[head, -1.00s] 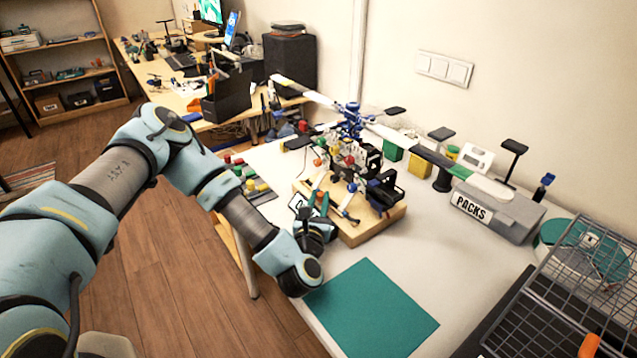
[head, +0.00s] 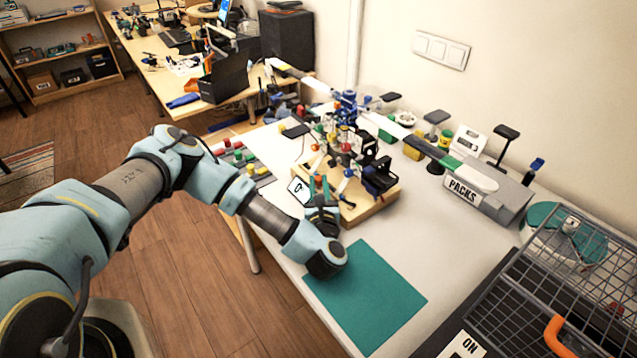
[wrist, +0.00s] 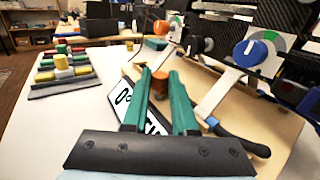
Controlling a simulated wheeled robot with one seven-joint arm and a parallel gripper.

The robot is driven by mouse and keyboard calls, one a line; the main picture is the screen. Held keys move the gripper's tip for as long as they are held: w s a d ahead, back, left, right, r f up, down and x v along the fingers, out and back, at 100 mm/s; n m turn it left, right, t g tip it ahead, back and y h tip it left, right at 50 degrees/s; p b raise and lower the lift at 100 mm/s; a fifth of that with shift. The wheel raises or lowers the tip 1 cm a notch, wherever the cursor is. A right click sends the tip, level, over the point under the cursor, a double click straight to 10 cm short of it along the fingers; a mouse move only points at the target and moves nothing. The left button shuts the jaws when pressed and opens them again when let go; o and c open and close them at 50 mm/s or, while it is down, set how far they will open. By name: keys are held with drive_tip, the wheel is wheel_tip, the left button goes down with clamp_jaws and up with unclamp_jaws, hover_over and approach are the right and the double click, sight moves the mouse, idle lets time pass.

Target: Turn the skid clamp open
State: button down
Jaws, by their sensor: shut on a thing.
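My gripper (wrist: 161,88) has two green fingers, shut on an orange-brown knob (wrist: 160,80) at the near edge of the wooden base. The knob seems to be the skid clamp's handle; the fingers hide its sides and lower part. In the head view my gripper (head: 319,187) points at the near left part of the wooden base (head: 372,209), which carries the model helicopter (head: 347,110). How far the clamp is turned cannot be told. A white lettered plate (wrist: 124,103) lies under and beside the fingers, partly covered.
A blue dial (wrist: 255,49) and a black-handled tool (wrist: 238,139) are close on the right. A tray of colored blocks (head: 240,162) is on the left. A green mat (head: 375,305) lies in front, with a wire basket (head: 570,285) to the right.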

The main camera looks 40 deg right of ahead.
drive_tip(key=shift+w+r, duration=0.1)
drive_tip(key=shift+r, duration=0.05)
drive_tip(key=c, duration=0.7)
unclamp_jaws()
drive_tip(key=shift+f+m+g+h+b, duration=0.25)
drive_tip(key=shift+m+g+h+b, duration=0.2)
drive_tip(key=shift+b, duration=0.35)
drive_tip(key=shift+f+h+b, duration=0.1)
drive_tip(key=shift+h+b, duration=0.15)
drive_tip(key=shift+b, duration=0.25)
drive_tip(key=m+g+h+b, duration=0.1)
drive_tip(key=b, duration=0.2)
drive_tip(key=m+g+h+b, duration=0.1)
drive_tip(key=m+g+b, duration=0.1)
drive_tip(key=b, duration=0.1)
drive_tip(key=shift+w+a+f+h+b, duration=0.1)
drive_tip(key=shift+w+a+h+b, duration=0.1)
drive_tip(key=shift+h+b, duration=0.2)
drive_tip(key=m+g+h+b, duration=0.1)
drive_tip(key=g+b, duration=0.1)
drive_tip(key=b, duration=0.4)
drive_tip(key=m+g+h+b, duration=0.1)
drive_tip(key=m+g+b, duration=0.1)
drive_tip(key=b, duration=0.5)
drive_tip(key=shift+w+a+g, duration=0.1)
drive_tip(key=shift+w+g, duration=0.1)
drive_tip(key=shift+g, duration=0.25)
